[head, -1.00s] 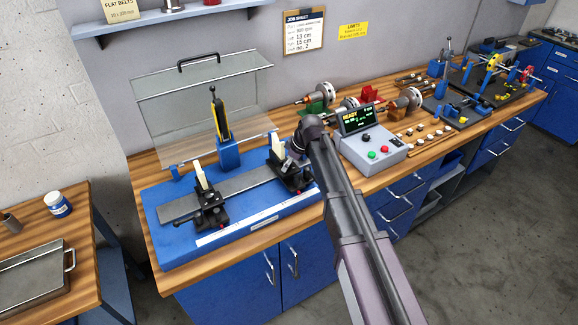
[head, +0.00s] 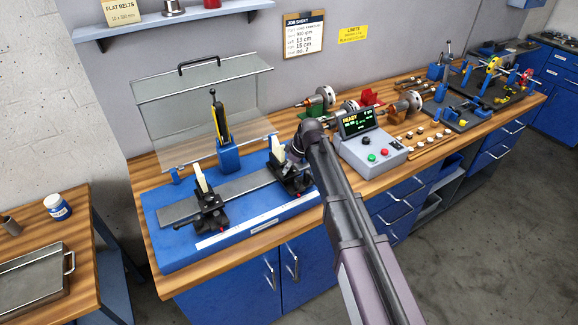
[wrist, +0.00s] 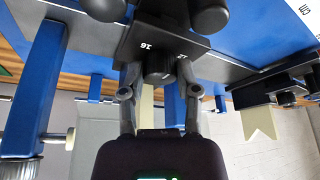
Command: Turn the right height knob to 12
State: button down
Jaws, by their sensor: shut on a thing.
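The right support (head: 290,178) stands on the blue balancing machine (head: 240,222), at the right end of its grey rail. Its dark height knob (wrist: 159,66) shows in the wrist view, in front of a black plate with white numbers, one of which looks like 16. My gripper (wrist: 159,78) is shut on this knob, one finger on each side. In the head view my gripper (head: 297,157) reaches the right support from behind my arm, which hides the knob. The knob's exact setting cannot be read.
The left support (head: 211,208) stands on the same rail. A tilted clear guard (head: 205,95) and a yellow-black tool in a blue holder (head: 228,155) are behind. The control box (head: 372,150) reads READY, close right of my arm. A job sheet (head: 303,37) hangs above.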

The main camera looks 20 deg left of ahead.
jog(key=shift+m, duration=0.3)
jog(key=m+t, duration=0.1)
jog(key=m, duration=0.1)
jog(key=m+t+h, duration=0.1)
jog(key=m, duration=0.2)
jog(key=shift+s+a, duration=0.1)
jog(key=shift+s, duration=0.1)
jog(key=m+h, duration=0.1)
jog(key=m, duration=0.2)
jog(key=m+t, duration=0.1)
jog(key=m, duration=0.1)
jog(key=shift+a+m+h, duration=0.1)
jog(key=shift+m+h, duration=0.3)
jog(key=shift+c, duration=1.7)
grip_release()
